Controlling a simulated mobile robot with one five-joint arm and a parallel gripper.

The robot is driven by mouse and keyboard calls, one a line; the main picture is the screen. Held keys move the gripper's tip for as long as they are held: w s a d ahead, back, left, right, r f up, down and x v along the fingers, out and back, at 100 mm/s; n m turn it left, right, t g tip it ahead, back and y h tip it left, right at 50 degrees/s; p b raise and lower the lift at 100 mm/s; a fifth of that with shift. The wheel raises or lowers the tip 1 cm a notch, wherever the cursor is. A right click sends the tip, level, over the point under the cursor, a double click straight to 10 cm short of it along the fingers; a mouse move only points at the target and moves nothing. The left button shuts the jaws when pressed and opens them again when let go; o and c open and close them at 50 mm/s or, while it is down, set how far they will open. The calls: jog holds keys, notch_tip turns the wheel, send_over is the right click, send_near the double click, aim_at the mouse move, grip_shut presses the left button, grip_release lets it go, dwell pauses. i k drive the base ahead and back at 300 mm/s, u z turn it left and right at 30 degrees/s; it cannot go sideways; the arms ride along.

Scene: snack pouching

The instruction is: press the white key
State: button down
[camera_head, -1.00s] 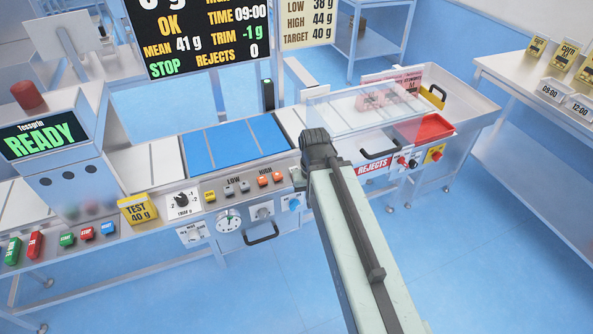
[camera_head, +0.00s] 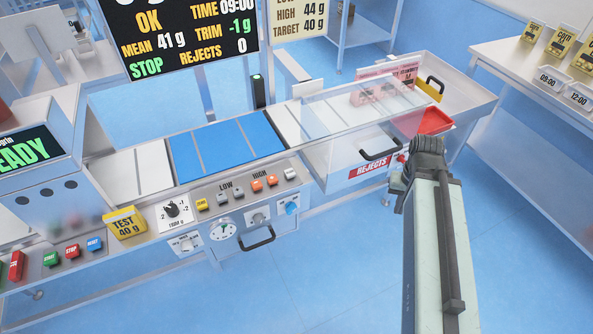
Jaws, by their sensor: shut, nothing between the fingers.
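My gripper (camera_head: 427,150) is the dark end of my arm, to the right of the panel and well apart from the key, in front of the rejects side of the bench. It is shut and empty. The tips are small and partly hidden from this angle.
Below are a dial (camera_head: 222,229), a blue knob (camera_head: 292,208) and a dark handle (camera_head: 258,239). The floor in front is open.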

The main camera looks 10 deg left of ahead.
aim_at(290, 173)
jog(key=u, duration=0.05)
jog(key=k, duration=1.25)
jog(key=u, duration=1.45)
jog(key=i, duration=1.7)
jog(key=z, duration=0.1)
